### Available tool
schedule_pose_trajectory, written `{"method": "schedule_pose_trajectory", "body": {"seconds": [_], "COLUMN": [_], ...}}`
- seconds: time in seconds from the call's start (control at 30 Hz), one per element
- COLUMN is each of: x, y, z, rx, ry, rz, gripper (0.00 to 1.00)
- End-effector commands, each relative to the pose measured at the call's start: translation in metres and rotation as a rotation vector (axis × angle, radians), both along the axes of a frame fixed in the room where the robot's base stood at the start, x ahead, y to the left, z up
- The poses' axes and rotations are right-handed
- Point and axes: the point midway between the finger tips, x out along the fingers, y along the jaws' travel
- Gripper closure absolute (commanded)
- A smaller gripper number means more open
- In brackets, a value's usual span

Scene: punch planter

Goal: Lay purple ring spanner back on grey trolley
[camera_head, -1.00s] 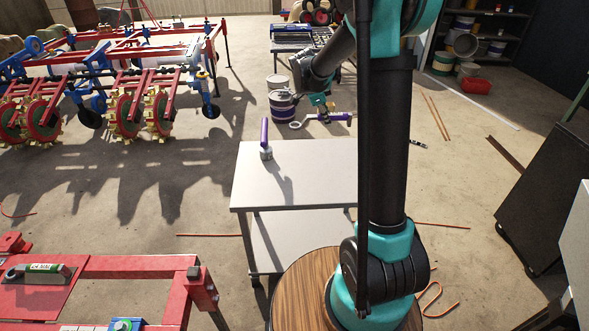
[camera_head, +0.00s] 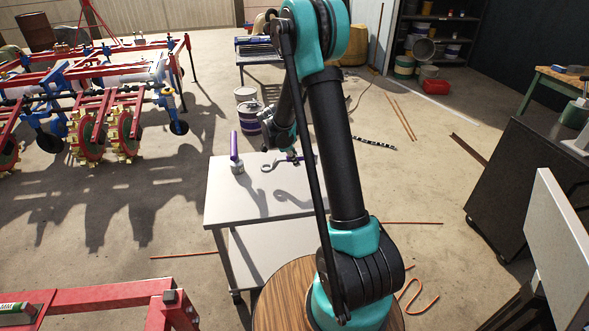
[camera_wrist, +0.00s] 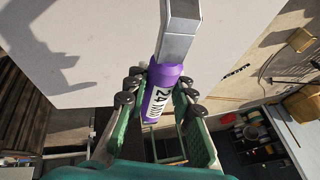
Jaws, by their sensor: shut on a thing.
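The purple ring spanner (camera_wrist: 161,90) has a grey shaft, a purple grip and a "24 MM" label. My gripper (camera_wrist: 157,96) has its green fingers shut around the purple grip in the wrist view. In the head view the spanner's grey ring end (camera_head: 267,166) points left over the far part of the grey trolley (camera_head: 222,207). Its shadow falls on the top apart from it, so it appears held above the surface. My gripper is partly hidden by my arm there.
A purple-handled tool (camera_head: 235,151) stands upright on the trolley's far left. The top's near left is bare. Paint cans (camera_head: 249,117) stand on the floor behind. A red frame (camera_head: 100,292) is at the near left, and a dark cabinet (camera_head: 510,185) at the right.

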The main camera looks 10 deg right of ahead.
Motion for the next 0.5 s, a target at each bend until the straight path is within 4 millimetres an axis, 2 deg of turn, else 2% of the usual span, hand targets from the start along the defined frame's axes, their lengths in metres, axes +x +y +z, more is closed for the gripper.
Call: {"method": "schedule_pose_trajectory", "body": {"seconds": [0.27,0.5], "x": [0.000,0.000], "y": [0.000,0.000], "z": [-0.019,-0.050], "rx": [0.000,0.000], "ry": [0.000,0.000], "rz": [0.000,0.000], "gripper": [1.00,1.00]}}
